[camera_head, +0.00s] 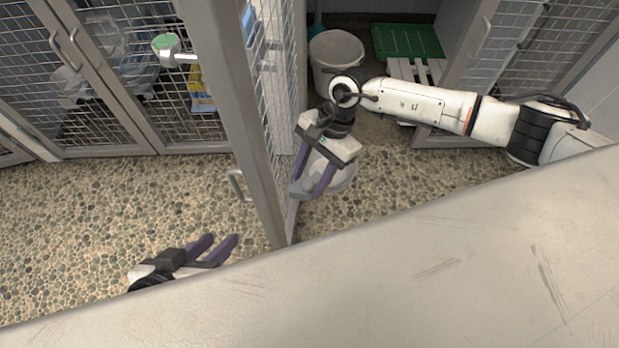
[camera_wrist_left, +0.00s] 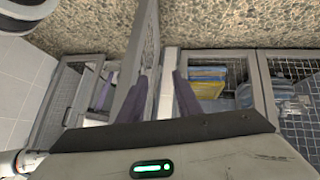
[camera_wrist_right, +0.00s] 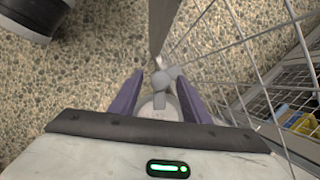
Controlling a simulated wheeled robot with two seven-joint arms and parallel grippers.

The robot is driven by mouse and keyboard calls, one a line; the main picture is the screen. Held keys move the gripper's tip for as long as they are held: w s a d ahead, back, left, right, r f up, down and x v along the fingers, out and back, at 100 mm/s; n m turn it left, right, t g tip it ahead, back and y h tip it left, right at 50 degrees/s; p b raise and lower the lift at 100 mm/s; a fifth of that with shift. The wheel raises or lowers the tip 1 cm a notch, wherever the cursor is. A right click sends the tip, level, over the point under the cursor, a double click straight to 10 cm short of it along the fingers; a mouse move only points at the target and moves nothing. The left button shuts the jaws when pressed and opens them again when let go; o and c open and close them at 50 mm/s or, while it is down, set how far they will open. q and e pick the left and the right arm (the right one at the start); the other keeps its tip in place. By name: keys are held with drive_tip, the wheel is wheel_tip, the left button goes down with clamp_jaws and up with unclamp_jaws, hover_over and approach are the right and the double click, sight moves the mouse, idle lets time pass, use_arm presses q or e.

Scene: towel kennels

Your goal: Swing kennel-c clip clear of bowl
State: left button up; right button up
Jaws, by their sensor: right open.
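A mesh kennel door (camera_head: 255,130) stands swung open, edge-on toward me. A grey round bowl (camera_head: 343,182) shows just right of it, partly hidden by my right gripper (camera_head: 308,190). In the right wrist view, a small grey lobed piece (camera_wrist_right: 165,78), which looks like the clip, lies beside the door mesh, between and beyond the fingertips. A pale round shape under it is partly hidden. My right gripper is open, its purple fingers on either side of this piece; contact cannot be told. My left gripper (camera_head: 222,243) is open and empty, low and left of the door.
A pale worktop or panel (camera_head: 450,250) fills the lower right foreground. Closed mesh kennels (camera_head: 110,90) line the left. Pebbled floor (camera_head: 110,200) is clear.

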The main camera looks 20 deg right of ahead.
drive_tip(key=shift+f, duration=0.1)
drive_tip(key=c, duration=1)
drive_tip(key=shift+c, duration=0.2)
